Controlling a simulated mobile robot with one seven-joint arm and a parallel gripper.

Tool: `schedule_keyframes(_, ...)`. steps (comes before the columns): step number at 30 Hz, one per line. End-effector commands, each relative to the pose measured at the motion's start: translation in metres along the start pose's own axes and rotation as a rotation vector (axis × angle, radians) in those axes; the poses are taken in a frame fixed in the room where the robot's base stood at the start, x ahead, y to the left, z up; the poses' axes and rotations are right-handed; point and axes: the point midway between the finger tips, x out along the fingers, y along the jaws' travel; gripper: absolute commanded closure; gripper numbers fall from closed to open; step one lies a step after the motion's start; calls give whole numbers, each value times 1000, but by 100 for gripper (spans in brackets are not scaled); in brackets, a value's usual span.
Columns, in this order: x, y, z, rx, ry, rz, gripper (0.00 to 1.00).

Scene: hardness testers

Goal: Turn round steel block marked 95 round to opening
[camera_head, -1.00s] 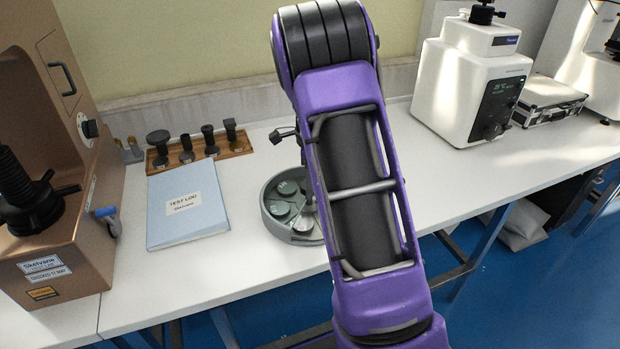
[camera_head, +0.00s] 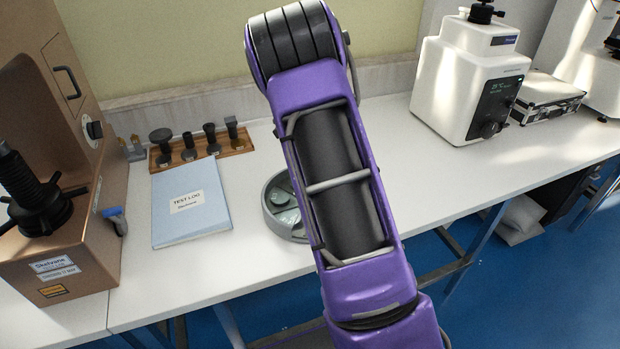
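A round grey tray (camera_head: 271,222) stands on the white bench, partly hidden behind my purple arm. Several round steel blocks (camera_head: 284,197) lie in it. No marking on them can be read, so I cannot tell which one is marked 95. My gripper is hidden behind my own arm, so its state and anything in it do not show.
A blue test log folder (camera_head: 190,215) lies left of the tray. Behind it is a wooden rack (camera_head: 240,143) with several dark anvils. A brown tester (camera_head: 75,235) stands far left, a white tester (camera_head: 462,85) and a case (camera_head: 548,98) at right.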

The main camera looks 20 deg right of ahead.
Motion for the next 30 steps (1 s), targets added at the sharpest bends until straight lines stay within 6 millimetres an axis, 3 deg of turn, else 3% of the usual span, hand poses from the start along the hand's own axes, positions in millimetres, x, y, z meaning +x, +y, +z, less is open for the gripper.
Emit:
schedule_keyframes(22, -1, -1, 0, 48, -1, -2, 100)
schedule_keyframes(23, -1, -1, 0, 48, -1, -2, 40)
schedule_keyframes(27, 0, 0, 0, 48, -1, -1, 15)
schedule_keyframes(30, 0, 0, 0, 48, 0, -1, 12)
